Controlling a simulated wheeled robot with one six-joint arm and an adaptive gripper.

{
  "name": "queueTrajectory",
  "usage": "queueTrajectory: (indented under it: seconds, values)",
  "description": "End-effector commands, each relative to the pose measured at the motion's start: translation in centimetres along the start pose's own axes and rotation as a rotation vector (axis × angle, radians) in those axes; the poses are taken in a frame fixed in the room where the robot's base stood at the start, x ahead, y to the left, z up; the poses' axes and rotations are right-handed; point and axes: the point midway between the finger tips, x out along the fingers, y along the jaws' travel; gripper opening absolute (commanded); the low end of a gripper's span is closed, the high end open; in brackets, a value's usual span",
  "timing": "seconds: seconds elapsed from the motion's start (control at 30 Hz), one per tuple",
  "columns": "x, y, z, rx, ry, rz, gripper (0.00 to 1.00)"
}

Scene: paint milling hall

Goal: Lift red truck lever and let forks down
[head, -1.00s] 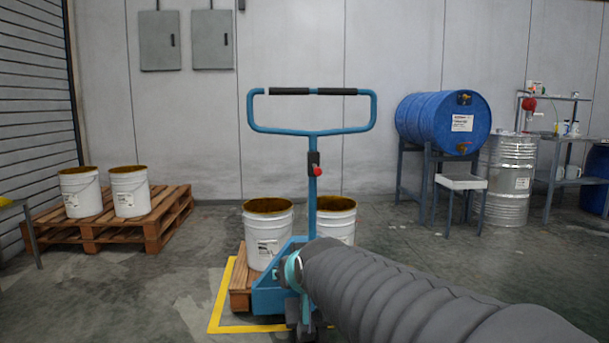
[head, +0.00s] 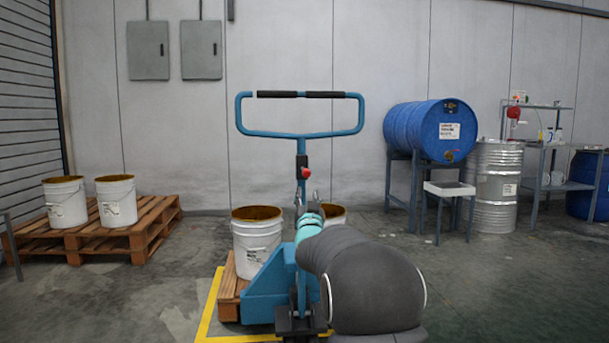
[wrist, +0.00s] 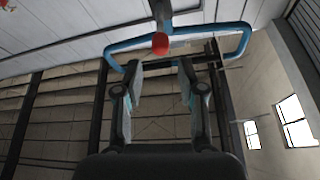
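The blue pallet truck (head: 272,285) stands in front of me with its looped handle (head: 301,133) upright. Its red lever (head: 305,172) sits on the handle's post below the loop. In the wrist view the red lever (wrist: 160,43) shows as a round red end beyond my fingertips. My gripper (head: 307,196) is just below the lever, pointing up. In the wrist view my gripper (wrist: 158,66) has its two fingers apart with nothing between them, and does not touch the lever as far as I can see. The forks are hidden under the loaded pallet.
White buckets (head: 257,243) stand on the truck's pallet (head: 229,291), inside a yellow floor marking (head: 208,312). Another pallet (head: 150,240) with two buckets is at left. A blue drum (head: 415,128) on a stand and a steel drum (head: 497,190) are at right. Floor between is clear.

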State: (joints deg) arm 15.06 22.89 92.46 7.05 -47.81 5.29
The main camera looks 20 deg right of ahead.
Motion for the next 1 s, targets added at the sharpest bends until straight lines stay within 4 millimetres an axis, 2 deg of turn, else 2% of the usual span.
queueTrajectory:
  seconds: [0.7,1.0]
  values:
    - [10.1,0.0,-0.1,0.0,0.0,0.0,0.39]
    - [12.8,0.0,0.0,0.0,-0.002,0.0,0.39]
